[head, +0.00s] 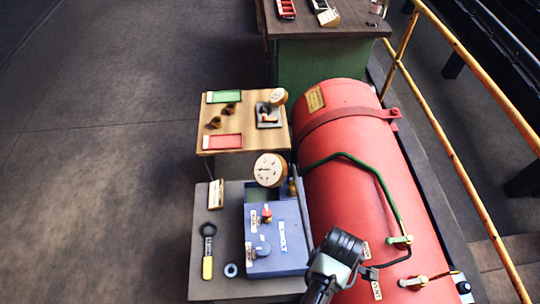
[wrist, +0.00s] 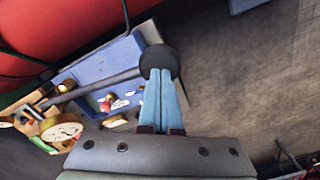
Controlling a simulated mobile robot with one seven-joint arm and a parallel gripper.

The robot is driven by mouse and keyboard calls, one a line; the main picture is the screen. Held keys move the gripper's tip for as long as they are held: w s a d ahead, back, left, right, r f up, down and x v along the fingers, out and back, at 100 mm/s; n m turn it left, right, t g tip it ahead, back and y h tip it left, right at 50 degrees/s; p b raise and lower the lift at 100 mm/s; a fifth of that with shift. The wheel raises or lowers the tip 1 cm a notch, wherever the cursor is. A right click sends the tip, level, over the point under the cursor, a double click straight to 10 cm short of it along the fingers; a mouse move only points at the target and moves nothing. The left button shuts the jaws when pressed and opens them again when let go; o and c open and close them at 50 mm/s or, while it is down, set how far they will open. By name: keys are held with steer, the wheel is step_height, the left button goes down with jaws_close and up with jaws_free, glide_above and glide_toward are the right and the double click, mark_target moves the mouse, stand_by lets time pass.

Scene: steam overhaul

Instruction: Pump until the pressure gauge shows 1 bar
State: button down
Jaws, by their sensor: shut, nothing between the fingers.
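A blue pump unit (head: 278,240) stands on a grey bench. A round white-faced pressure gauge (head: 270,170) is at its back; it also shows in the wrist view (wrist: 61,129). Its reading is too small to tell. A thin dark pump lever (head: 302,205) rises along the unit's right side. In the wrist view the lever (wrist: 95,87) ends in a round black knob (wrist: 158,57). My gripper (head: 338,252) is right of the pump. Its pale blue fingers (wrist: 158,85) are shut and empty, with tips overlapping the knob. I cannot tell whether they touch it.
A large red boiler (head: 350,160) with a green pipe (head: 365,165) lies close on the right. A wooden tray table (head: 245,145) stands behind the pump. A yellow railing (head: 455,130) runs far right. The left floor is clear.

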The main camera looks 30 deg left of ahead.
steer(key=shift+f, duration=0.1)
step_height(320, 180, down, 16)
steer(key=b, duration=1.2)
step_height(320, 180, up, 16)
steer(key=p, duration=1.7)
steer(key=shift+r, duration=0.25)
steer(key=shift+f, duration=0.15)
step_height(320, 180, down, 16)
steer(key=b, duration=1.3)
step_height(320, 180, up, 16)
steer(key=p, duration=1.6)
steer(key=shift+f+b, duration=0.1)
steer(key=shift+b, duration=0.2)
